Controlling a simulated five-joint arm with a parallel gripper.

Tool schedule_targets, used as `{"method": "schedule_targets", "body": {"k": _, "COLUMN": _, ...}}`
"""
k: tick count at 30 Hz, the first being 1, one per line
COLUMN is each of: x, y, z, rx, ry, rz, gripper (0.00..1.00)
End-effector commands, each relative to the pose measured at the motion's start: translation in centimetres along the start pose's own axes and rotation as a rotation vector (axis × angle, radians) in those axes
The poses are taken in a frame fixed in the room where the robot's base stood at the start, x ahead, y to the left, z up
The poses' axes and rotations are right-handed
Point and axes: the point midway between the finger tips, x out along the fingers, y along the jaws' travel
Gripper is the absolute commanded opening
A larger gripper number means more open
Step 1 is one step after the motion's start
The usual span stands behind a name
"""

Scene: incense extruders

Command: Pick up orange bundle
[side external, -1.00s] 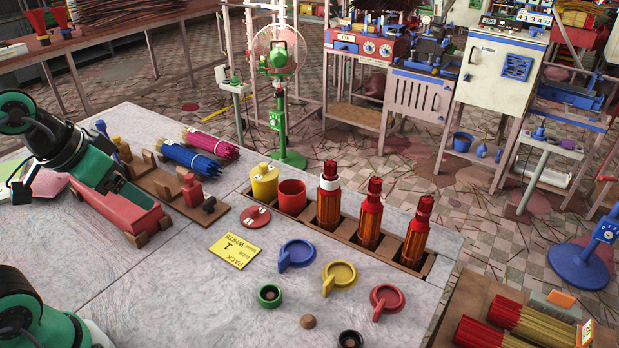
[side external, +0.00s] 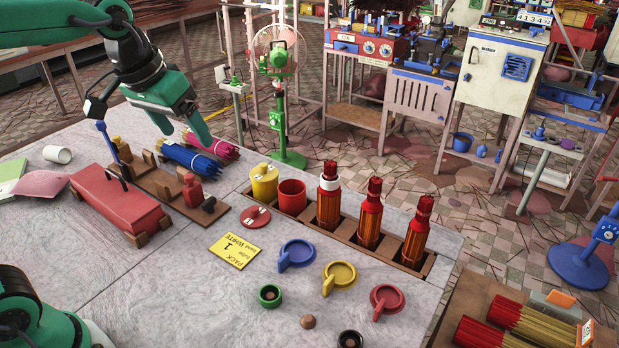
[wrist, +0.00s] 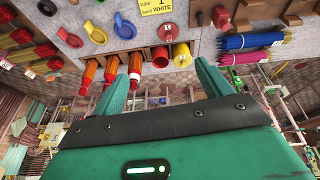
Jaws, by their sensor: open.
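Three upright red-and-orange bundles stand in a dark wooden rack (side external: 253,203): the left one (side external: 328,205) has a white band, then come the middle one (side external: 370,215) and the right one (side external: 416,237). I cannot tell which one is the orange bundle. In the wrist view they show left of centre, as the white-banded one (wrist: 134,70), the middle one (wrist: 111,70) and the right one (wrist: 89,73). My gripper (side external: 182,134) is open and empty, raised above the far left of the table, by the blue and pink bundles. Its green fingers also show in the wrist view (wrist: 162,70).
A blue bundle (side external: 186,161) and a pink bundle (side external: 212,144) lie near a wooden stand. A red box (side external: 118,202) sits at left. Coloured dishes lie in front. Red-and-yellow bundles (side external: 535,322) lie at lower right.

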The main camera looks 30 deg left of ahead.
Motion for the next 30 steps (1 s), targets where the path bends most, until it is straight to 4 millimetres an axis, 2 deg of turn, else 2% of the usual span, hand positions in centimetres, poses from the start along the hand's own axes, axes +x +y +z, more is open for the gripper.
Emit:
{"method": "schedule_targets", "body": {"k": 3, "x": 0.6, "y": 1.0, "z": -2.5, "rx": -0.013, "ry": -0.03, "rz": 0.0, "gripper": 0.78}}
{"method": "schedule_targets", "body": {"k": 14, "x": 3.5, "y": 4.1, "z": -9.0, "rx": -0.058, "ry": -0.111, "rz": -0.005, "gripper": 0.78}}
{"method": "schedule_targets", "body": {"k": 21, "x": 6.4, "y": 6.5, "z": -12.6, "rx": -0.087, "ry": -0.164, "rz": -0.015, "gripper": 0.78}}
{"method": "schedule_targets", "body": {"k": 30, "x": 11.2, "y": 9.5, "z": -16.0, "rx": -0.121, "ry": -0.229, "rz": -0.033, "gripper": 0.78}}
